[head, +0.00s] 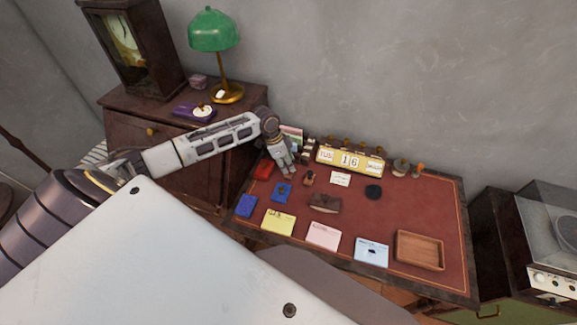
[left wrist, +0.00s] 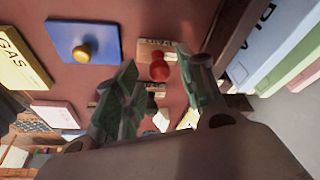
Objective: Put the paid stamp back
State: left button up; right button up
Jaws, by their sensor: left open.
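A small stamp with a red knob handle (left wrist: 160,66) and a wooden base (left wrist: 145,48) shows in the left wrist view; lettering on the base is too blurred to read surely. It seems to be the small reddish-brown stamp (head: 308,178) on the desk in the head view. My left gripper (head: 285,170) hangs over the back left of the desk, just left of that stamp. In the left wrist view the open fingers (left wrist: 158,82) are on either side of the red knob, with no clear contact. My right gripper is not in view.
Bare surface lies at the right.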

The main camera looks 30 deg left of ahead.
pick_arm(q)
jog(key=v, duration=0.9)
jog(key=shift+r, duration=0.2)
jog(key=shift+s, duration=0.15)
